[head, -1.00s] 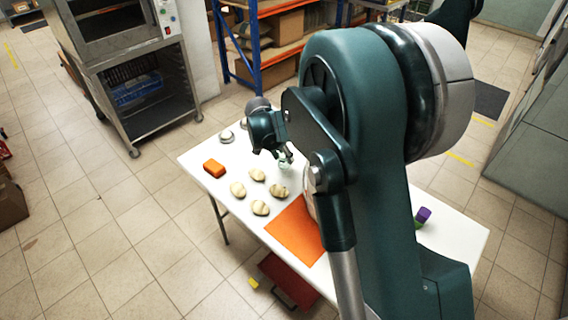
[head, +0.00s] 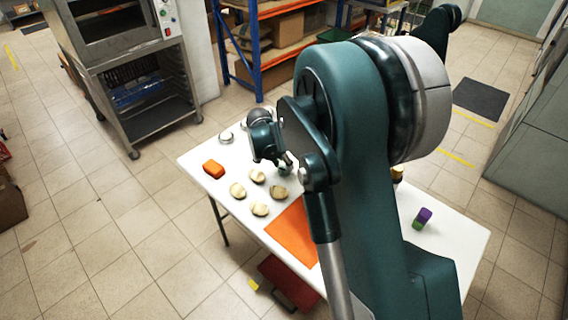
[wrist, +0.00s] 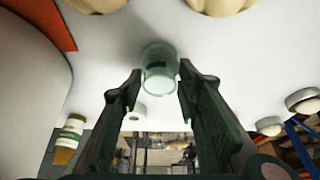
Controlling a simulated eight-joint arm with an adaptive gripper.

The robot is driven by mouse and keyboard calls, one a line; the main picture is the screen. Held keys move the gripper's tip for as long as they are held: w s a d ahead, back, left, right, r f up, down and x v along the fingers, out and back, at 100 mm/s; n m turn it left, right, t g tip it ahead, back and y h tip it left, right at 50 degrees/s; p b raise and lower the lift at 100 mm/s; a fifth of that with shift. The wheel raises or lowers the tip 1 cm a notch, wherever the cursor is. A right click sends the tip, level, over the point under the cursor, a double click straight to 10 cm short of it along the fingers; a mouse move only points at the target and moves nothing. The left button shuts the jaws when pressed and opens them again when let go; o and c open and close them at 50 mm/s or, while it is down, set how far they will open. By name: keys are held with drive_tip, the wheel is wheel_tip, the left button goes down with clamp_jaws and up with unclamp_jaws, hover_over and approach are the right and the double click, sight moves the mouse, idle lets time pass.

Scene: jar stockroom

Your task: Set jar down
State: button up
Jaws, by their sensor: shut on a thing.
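A pale green, see-through jar (wrist: 158,72) with a dark patch on it is between the two fingertips of my gripper (wrist: 158,84) in the wrist view. My gripper is shut on it. In the head view my gripper (head: 284,160) is over the far part of the white table (head: 445,255), and the jar (head: 286,169) is a small pale green spot partly hidden by it. I cannot tell whether the jar's base touches the table.
Several pale lumpy rounds (head: 257,176) and an orange mat (head: 291,233) lie nearer on the table. An orange block (head: 213,168) is at left, white round items (head: 226,137) at the far edge. A purple-and-green block (head: 422,219) and a yellow-brown jar (head: 397,174) are at right.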

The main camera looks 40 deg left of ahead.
drive_tip(key=shift+f, duration=0.15)
drive_tip(key=o, duration=0.9)
drive_tip(key=shift+r, duration=0.2)
drive_tip(key=p+v, duration=0.2)
drive_tip(key=v, duration=1)
drive_tip(key=shift+s, duration=0.1)
